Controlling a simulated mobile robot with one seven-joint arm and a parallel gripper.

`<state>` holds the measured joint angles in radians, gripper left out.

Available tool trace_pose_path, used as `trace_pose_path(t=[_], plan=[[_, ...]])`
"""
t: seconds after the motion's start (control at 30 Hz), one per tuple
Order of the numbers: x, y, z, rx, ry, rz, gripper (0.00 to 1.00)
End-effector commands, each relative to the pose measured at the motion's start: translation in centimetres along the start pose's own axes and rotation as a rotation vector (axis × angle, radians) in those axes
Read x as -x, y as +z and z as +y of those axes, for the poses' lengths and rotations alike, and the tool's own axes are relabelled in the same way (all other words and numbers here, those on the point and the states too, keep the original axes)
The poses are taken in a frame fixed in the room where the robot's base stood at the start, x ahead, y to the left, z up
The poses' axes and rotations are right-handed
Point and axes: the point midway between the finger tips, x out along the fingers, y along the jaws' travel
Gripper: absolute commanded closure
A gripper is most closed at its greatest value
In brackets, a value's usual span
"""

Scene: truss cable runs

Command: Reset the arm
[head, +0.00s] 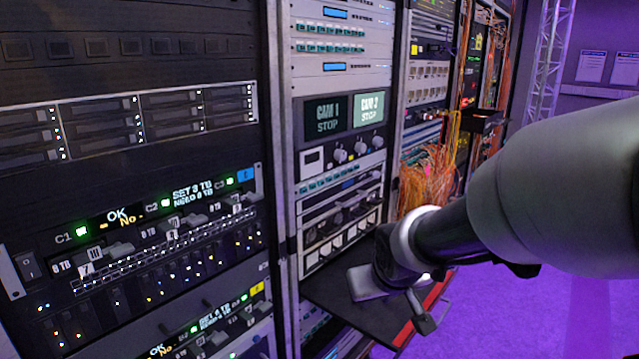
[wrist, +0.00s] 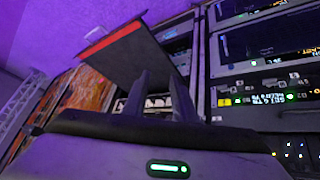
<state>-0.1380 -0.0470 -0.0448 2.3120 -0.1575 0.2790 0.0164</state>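My arm reaches in from the right side of the head view. My gripper (head: 393,302) is at its end, in front of the equipment racks and over a dark pull-out shelf (head: 335,300) with a red edge. Its two fingers are spread apart, and I see nothing held between them. In the wrist view, the two fingers of my gripper (wrist: 161,92) also stand apart with an empty gap. The shelf (wrist: 125,52) shows beyond them there. Whether a finger touches the shelf I cannot tell.
A rack panel with lit displays (head: 120,220) fills the left. A middle rack holds CAM 1 and CAM 2 screens (head: 345,113). Orange cables (head: 430,175) hang further back. A truss (head: 553,50) stands at the back right. Purple floor (head: 520,315) shows open at the lower right.

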Motion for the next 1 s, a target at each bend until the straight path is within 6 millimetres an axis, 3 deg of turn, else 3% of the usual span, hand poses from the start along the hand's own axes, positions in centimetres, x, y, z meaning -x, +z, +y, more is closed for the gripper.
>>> trace_pose_path(t=[0.03,0.2,0.4,0.63,1.0], plan=[[3.0,0.7,0.7,-0.032,0.009,0.0,0.75],[9.9,4.5,1.5,-0.112,0.016,-0.044,0.75],[14.7,8.5,1.2,-0.169,0.011,-0.079,0.75],[18.4,12.6,0.3,-0.214,0.001,-0.107,0.75],[26.3,6.9,1.4,-0.211,0.0,-0.112,0.75]])
